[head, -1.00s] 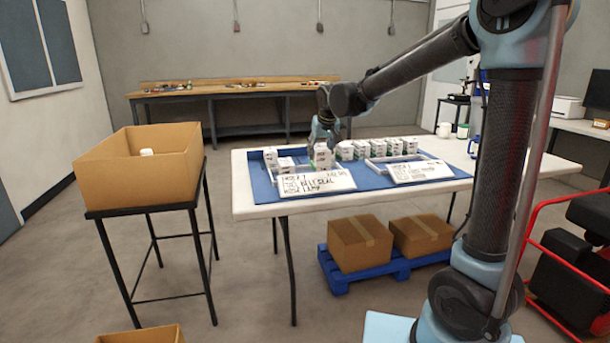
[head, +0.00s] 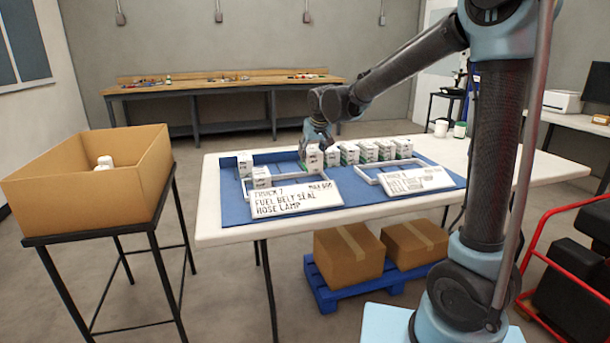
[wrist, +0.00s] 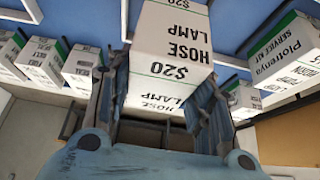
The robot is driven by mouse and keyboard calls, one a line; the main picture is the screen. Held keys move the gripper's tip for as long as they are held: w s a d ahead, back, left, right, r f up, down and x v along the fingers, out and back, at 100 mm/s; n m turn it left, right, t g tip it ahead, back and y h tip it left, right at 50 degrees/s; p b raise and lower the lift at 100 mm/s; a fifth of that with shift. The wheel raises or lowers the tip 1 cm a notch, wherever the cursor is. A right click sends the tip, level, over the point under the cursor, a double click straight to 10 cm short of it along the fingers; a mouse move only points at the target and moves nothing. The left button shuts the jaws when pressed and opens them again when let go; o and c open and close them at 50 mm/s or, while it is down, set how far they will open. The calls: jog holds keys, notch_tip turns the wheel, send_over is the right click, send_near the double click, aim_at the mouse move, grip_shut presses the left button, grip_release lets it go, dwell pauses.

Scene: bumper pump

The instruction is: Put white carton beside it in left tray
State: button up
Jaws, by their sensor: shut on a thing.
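My gripper (head: 318,142) is shut on a white carton (head: 313,160). In the wrist view this carton (wrist: 172,42) reads "HOSE LAMP" and "$20", and sits between the two fingers (wrist: 160,100). The left tray (head: 283,181) is a low white frame on a blue mat, behind the "TRUCK 7" sign. Two white cartons stand at its left side, one at the back (head: 245,164) and one nearer (head: 261,177). The held carton is at the tray's back right; I cannot tell whether it touches down.
A row of several white and green cartons (head: 367,152) stands right of my gripper. The right tray (head: 366,176) lies behind its own sign (head: 415,180). A cardboard box (head: 90,195) on a stand is at left. The table's right part (head: 480,160) is mostly clear.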

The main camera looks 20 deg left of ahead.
aim_at(315, 153)
jog(key=shift+a+f, duration=0.1)
jog(key=shift+f, duration=3.2)
jog(key=o, duration=1.3)
jog(key=shift+s, duration=0.1)
jog(key=v, duration=1.2)
jog(key=shift+s, duration=0.1)
